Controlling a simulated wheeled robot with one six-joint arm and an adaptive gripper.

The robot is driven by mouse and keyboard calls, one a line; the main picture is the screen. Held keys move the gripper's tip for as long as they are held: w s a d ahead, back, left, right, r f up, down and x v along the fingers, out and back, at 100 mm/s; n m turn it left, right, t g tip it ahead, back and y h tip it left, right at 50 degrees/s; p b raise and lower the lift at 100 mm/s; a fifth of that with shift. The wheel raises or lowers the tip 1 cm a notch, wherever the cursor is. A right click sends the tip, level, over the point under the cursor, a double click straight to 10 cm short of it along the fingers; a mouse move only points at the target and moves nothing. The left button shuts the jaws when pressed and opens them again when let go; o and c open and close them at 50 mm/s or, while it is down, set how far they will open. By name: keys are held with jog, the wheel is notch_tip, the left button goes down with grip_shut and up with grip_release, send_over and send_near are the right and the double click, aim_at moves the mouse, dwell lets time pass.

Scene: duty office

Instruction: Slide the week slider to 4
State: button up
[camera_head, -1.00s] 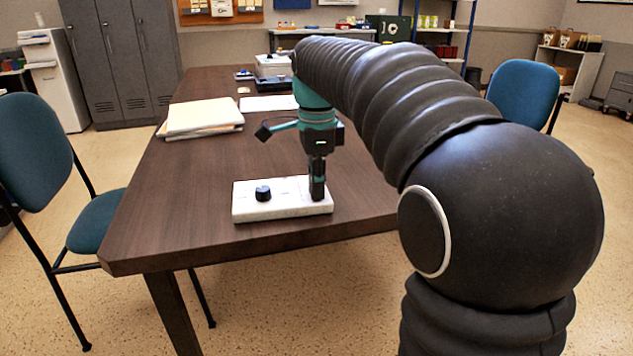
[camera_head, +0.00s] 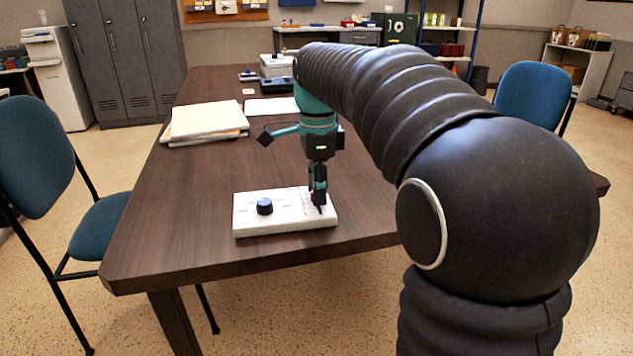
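A white panel box (camera_head: 275,224) lies near the front edge of the brown table. A round black knob (camera_head: 264,206) stands on its left half. Faint markings show on its right half, beside my gripper. My gripper (camera_head: 319,204) points down over the right end of the box, with its fingertips at or just above the top face. The week slider cannot be made out; it is small or hidden by the fingers. Whether the fingers are apart, shut or touching anything is too small to tell.
A stack of folders (camera_head: 207,120) lies on the table's left side, with a white sheet (camera_head: 271,106) and a light-coloured device (camera_head: 276,65) farther back. Blue chairs stand at the left (camera_head: 40,160) and right (camera_head: 533,92). The table around the box is clear.

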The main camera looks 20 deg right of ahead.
notch_tip(320, 180, up, 12)
dwell(0.6)
jog(key=shift+s, duration=0.1)
